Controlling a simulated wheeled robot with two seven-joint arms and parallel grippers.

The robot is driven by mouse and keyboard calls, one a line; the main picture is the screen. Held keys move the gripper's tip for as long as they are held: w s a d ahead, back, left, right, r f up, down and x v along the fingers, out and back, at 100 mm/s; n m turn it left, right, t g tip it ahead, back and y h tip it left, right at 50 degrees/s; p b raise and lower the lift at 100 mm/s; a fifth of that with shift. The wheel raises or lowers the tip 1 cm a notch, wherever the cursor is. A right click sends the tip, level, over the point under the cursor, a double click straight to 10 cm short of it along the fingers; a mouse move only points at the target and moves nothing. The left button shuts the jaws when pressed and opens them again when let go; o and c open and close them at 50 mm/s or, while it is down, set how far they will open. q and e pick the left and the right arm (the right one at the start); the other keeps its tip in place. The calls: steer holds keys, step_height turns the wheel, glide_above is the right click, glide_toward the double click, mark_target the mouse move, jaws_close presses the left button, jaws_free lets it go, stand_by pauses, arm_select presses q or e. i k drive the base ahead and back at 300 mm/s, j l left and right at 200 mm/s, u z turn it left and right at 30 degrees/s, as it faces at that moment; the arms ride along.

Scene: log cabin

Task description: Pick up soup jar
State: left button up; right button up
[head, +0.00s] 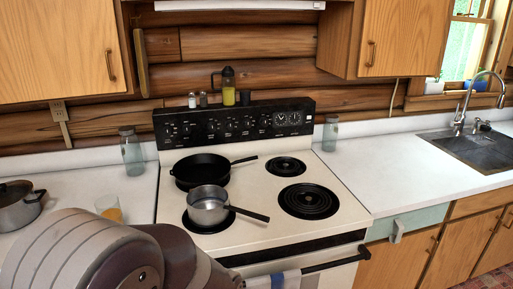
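Nothing in view is clearly marked as a soup jar. A clear, lidded glass jar (131,153) stands upright on the left counter, just left of the stove. A similar glass jar (330,135) stands upright on the counter to the right of the stove. I cannot tell what either holds. Part of one of my arms fills the lower left, in front of the left counter and the stove's front left corner. Neither gripper is in view.
A black frying pan (201,171) and a steel saucepan (207,208) sit on the stove's left burners. A lidded pot (18,205) and a glass of orange liquid (109,208) stand on the left counter. The counter right of the stove (400,165) is mostly clear up to the sink (478,150).

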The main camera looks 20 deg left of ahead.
mark_target(111, 215)
steer(key=u, duration=1.8)
